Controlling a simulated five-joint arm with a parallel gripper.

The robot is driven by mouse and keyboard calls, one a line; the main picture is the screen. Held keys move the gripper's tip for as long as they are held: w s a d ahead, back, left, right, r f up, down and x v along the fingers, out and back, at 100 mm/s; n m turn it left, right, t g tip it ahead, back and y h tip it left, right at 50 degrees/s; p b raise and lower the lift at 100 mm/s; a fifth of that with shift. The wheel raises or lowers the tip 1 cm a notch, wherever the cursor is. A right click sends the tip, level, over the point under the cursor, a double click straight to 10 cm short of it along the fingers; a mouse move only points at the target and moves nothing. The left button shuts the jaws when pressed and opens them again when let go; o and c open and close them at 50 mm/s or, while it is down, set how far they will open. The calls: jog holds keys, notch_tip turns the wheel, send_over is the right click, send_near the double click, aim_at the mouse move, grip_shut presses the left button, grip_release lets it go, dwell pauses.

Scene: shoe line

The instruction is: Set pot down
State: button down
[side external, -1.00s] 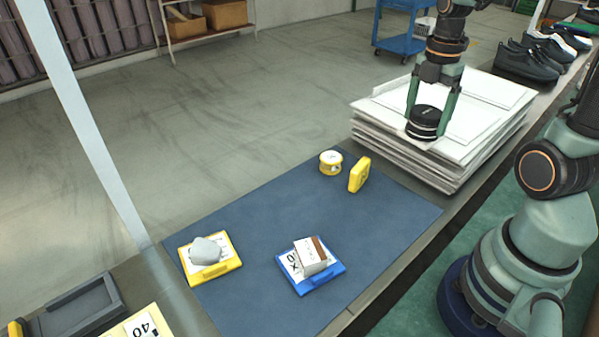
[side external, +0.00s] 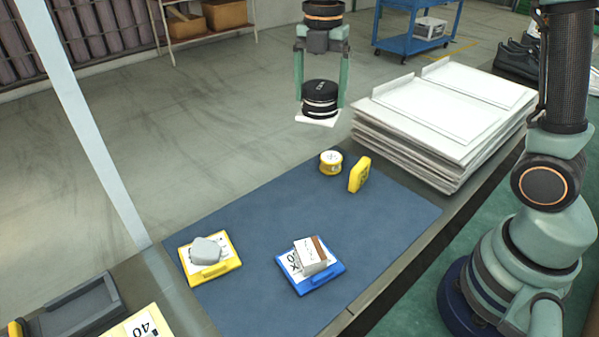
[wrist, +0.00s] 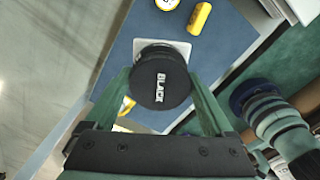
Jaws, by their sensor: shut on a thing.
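The pot (side external: 320,92) is a black round container with pale bands and "BLACK" on its lid, which shows in the wrist view (wrist: 161,80). My gripper (side external: 321,100) is shut on it, one green finger on each side, and holds it upright in the air. In the side view it appears above the far end of the blue mat (side external: 250,215). A flat white square piece (side external: 318,119) shows right under the pot, with its edge also visible in the wrist view (wrist: 183,47). I cannot tell whether it is fixed to the pot.
A yellow round tin (side external: 331,162) and a yellow block (side external: 359,175) stand near the mat's far end. A yellow tray (side external: 221,272) with a grey lump and a blue tray (side external: 322,280) with a small box lie nearer. White boards (side external: 440,115) are stacked right. The mat's middle is clear.

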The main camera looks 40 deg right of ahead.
jog(key=w+a+f+n, duration=0.1)
jog(key=w+a+n, duration=0.15)
jog(key=a, duration=1.05)
jog(key=shift+n, duration=0.35)
notch_tip(320, 180, down, 20)
jog(key=shift+s+d+r, duration=0.1)
jog(key=shift+d+r, duration=0.05)
jog(key=shift+r, duration=0.05)
jog(key=shift+f, duration=0.2)
grip_release()
jog(key=shift+r, duration=0.1)
